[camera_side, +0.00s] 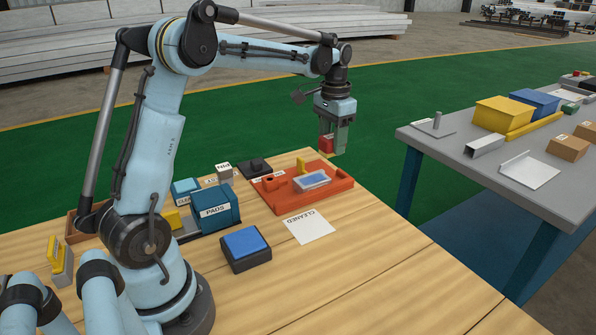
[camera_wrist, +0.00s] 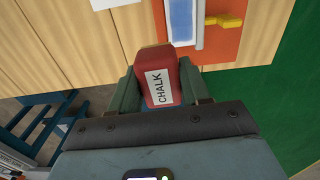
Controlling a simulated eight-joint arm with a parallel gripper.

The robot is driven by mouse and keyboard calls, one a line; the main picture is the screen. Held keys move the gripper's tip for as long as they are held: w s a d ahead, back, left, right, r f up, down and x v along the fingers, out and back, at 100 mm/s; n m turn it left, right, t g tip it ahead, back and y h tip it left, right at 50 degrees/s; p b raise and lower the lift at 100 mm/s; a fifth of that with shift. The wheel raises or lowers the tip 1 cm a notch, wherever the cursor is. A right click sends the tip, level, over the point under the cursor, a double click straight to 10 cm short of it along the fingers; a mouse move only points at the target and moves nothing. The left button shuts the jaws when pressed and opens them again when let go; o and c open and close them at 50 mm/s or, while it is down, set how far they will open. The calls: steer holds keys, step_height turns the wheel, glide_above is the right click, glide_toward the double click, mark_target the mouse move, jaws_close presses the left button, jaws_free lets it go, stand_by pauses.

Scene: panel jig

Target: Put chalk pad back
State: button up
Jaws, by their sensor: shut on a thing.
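The chalk pad is a red block (camera_wrist: 157,62) with a white label reading CHALK, seen in the wrist view. My gripper (camera_wrist: 163,92) is shut on it, with a finger on each side. In the side view my gripper (camera_side: 333,148) hangs from the arm and holds the red chalk pad (camera_side: 326,143) in the air, above and beyond the far right corner of the orange jig. Part of the pad is hidden by the finger there. A teal box labelled PADS (camera_side: 213,209) stands on the wooden table to the left of the jig.
The orange jig (camera_side: 270,196) holds a panel with a blue face (camera_side: 312,180) and a yellow clamp (camera_side: 301,166). A white CLEANED sheet (camera_side: 309,226) and a blue-topped pad (camera_side: 245,247) lie nearer. A grey table (camera_side: 425,148) stands right. The front right wood is clear.

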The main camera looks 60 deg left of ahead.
steer(key=s+d+f, duration=0.2)
steer(key=s+d, duration=1.7)
steer(key=d, duration=0.1)
glide_above(293, 238)
step_height(293, 238, down, 7)
steer(key=shift+r, duration=0.1)
steer(key=shift+f, duration=2)
steer(key=shift+f, duration=0.2)
steer(key=o, duration=0.9)
steer(key=shift+o, duration=0.2)
steer(key=shift+r, duration=0.1)
